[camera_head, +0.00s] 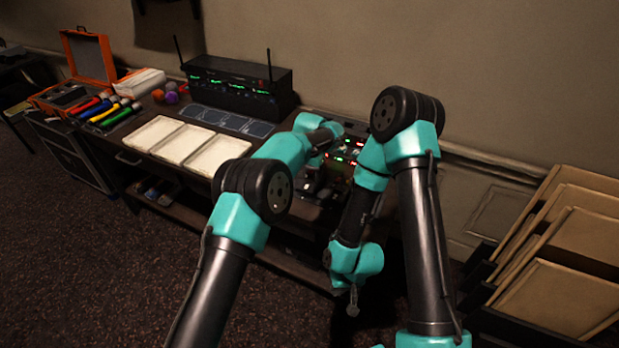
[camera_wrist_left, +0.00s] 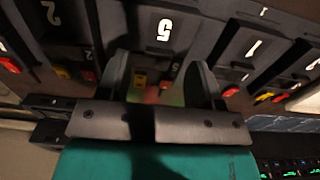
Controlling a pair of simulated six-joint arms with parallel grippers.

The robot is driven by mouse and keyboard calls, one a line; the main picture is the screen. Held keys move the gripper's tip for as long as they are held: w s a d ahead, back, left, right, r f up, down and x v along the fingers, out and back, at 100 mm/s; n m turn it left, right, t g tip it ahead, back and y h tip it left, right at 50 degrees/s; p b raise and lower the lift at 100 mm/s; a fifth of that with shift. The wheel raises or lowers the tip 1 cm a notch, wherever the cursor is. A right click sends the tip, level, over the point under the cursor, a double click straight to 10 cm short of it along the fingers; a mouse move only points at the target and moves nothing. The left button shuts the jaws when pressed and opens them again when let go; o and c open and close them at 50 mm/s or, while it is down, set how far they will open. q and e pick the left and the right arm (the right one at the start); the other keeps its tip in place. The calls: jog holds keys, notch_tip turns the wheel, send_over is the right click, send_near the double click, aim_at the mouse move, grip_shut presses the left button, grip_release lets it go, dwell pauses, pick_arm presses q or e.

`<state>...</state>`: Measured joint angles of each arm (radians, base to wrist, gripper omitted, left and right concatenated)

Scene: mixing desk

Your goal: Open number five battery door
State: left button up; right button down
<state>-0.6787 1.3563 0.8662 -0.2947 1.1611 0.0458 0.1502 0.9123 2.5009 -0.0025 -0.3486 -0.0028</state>
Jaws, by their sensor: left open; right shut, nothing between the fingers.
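In the left wrist view, a dark panel marked with a white 5 (camera_wrist_left: 164,30) is straight ahead of my left gripper (camera_wrist_left: 158,72). The gripper is open, with one finger on each side of the strip below the panel. I cannot tell whether the fingers touch it. A smaller 5 (camera_wrist_left: 175,67) and a yellow patch show between the fingers. In the head view, the unit with red and green lights (camera_head: 345,152) is partly hidden by my arms, and the left gripper's fingers are hard to make out. My right gripper (camera_head: 352,303) is shut and empty, pointing down in front of the desk.
Neighbouring panels marked 2 (camera_wrist_left: 51,12) and 1 (camera_wrist_left: 254,47) flank the 5 panel. Pale trays (camera_head: 187,143) and a black receiver with antennas (camera_head: 240,88) stand to the left. An orange case (camera_head: 92,55) is at the far left. Brown panels (camera_head: 560,250) stand at the right.

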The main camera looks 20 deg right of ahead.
pick_arm(q)
jog(key=shift+f, duration=1.05)
jog(key=c, duration=0.9)
jog(key=shift+c, duration=0.3)
